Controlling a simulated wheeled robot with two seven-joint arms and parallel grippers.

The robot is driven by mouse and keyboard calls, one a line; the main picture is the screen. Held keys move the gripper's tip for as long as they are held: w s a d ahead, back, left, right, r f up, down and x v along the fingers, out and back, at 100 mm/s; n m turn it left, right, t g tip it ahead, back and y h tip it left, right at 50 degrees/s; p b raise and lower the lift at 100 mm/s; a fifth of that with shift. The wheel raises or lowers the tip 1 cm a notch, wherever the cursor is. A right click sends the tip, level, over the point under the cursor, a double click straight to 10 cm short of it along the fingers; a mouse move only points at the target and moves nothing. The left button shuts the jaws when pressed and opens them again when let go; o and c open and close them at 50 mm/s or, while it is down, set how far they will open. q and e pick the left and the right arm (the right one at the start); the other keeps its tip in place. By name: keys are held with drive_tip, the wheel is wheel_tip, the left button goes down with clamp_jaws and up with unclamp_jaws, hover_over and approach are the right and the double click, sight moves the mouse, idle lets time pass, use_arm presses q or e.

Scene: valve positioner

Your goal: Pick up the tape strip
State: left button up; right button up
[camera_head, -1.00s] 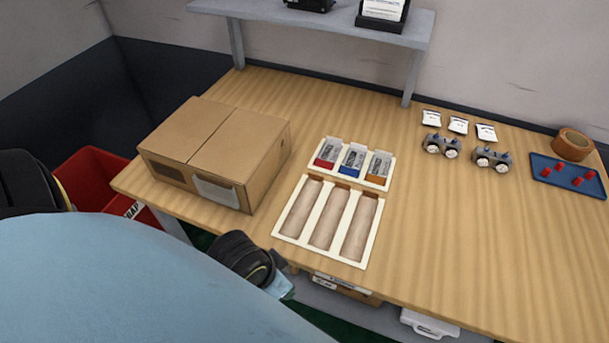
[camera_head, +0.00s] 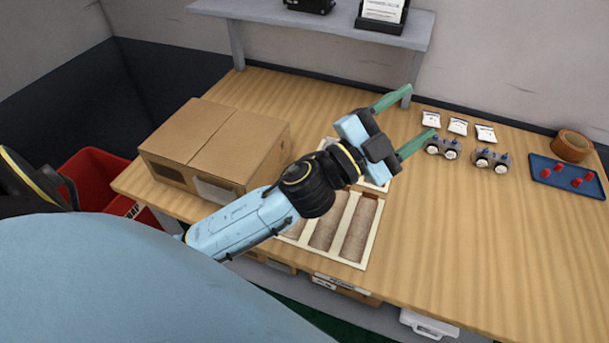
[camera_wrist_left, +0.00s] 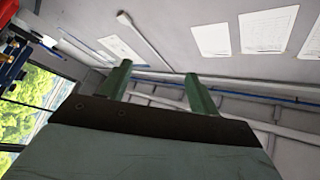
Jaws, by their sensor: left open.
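I cannot make out a separate tape strip for certain. A brown tape roll (camera_head: 572,146) lies at the back right of the table, and a pale patch (camera_head: 212,190) shows on the cardboard box's front face. My left gripper (camera_head: 418,113) is open and empty above the middle of the table, its green fingers pointing right. It is well short of the tape roll and to the right of the box. My right gripper is out of view.
The cardboard box (camera_head: 205,137) stands at the left. My left arm partly hides the white tray (camera_head: 352,262) and the small tray behind it. Small wheeled parts (camera_head: 490,160), white packets (camera_head: 458,127) and a blue tray (camera_head: 552,182) stand right. The front right table is clear.

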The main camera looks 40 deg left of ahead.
use_arm(q)
drive_tip(key=s+d+r+m+g+h, duration=0.1)
drive_tip(key=d+m+g+h, duration=0.65)
drive_tip(key=m, duration=0.35)
wheel_tip(320, 180, down, 8)
drive_tip(key=s+m+g+y, duration=0.1)
drive_tip(key=m+g+y, duration=0.1)
drive_tip(key=m+g, duration=0.75)
drive_tip(key=w+a+f+n+g+y, duration=0.1)
drive_tip(key=w+a+f+g+y, duration=0.15)
drive_tip(key=a+y, duration=0.7)
drive_tip(key=w+a+f+n+g+y, duration=0.1)
drive_tip(key=a+f+y, duration=0.3)
drive_tip(key=a, duration=1.1)
drive_tip(key=shift+t+y, duration=0.25)
drive_tip(key=shift+y, duration=0.35)
wheel_tip(320, 180, down, 6)
drive_tip(key=shift+f, duration=0.1)
drive_tip(key=shift+s+f+b, duration=0.15)
drive_tip(key=shift+f+b, duration=0.05)
drive_tip(key=shift+f, duration=1.35)
drive_tip(key=shift+s+f+b, duration=0.1)
drive_tip(key=shift+f+b, duration=0.05)
drive_tip(key=shift+f, duration=1.4)
drive_tip(key=shift+a, duration=0.1)
drive_tip(key=c, duration=1.1)
